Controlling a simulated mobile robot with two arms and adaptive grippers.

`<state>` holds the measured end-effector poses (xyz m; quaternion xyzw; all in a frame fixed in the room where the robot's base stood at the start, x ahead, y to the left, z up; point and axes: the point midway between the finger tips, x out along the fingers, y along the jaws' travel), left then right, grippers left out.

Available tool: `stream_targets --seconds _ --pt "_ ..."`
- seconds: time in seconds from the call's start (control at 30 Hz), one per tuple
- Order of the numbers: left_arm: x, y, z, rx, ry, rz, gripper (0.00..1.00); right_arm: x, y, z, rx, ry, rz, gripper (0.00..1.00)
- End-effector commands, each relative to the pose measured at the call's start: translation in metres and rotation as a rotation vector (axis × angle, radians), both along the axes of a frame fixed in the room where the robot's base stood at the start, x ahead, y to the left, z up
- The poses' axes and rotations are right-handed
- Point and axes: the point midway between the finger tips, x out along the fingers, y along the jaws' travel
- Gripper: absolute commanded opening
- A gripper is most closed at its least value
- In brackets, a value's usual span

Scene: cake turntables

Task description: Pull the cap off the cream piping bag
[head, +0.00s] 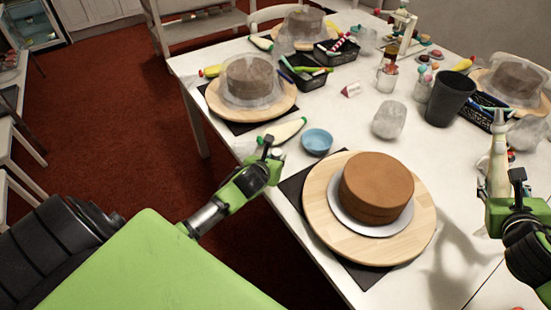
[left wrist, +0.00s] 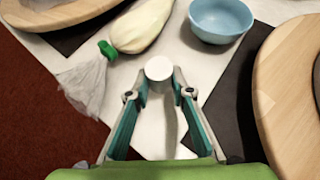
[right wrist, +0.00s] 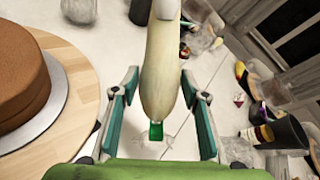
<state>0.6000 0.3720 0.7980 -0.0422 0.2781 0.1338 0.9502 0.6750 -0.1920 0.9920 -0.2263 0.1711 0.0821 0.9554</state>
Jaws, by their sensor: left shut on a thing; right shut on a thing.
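My right gripper (head: 501,190) is shut on a cream piping bag (head: 499,158), held upright at the right of the table, its narrow pale end up. In the right wrist view the bag (right wrist: 160,75) runs between the fingers, with a green clip (right wrist: 156,131) at its lower end. The cap is too small to make out in the head view.
A brown cake (head: 377,185) stands on a wooden turntable (head: 420,245) between my grippers. Another piping bag (head: 285,131) lies near a blue bowl (head: 317,141).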

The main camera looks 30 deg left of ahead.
Motion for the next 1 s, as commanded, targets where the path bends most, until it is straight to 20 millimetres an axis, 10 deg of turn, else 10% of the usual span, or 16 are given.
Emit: stream_targets --seconds 1.0 --pt "0.001 0.000 -0.020 0.001 -0.001 -0.001 0.00 0.001 0.000 -0.006 0.000 -0.004 0.000 0.34"
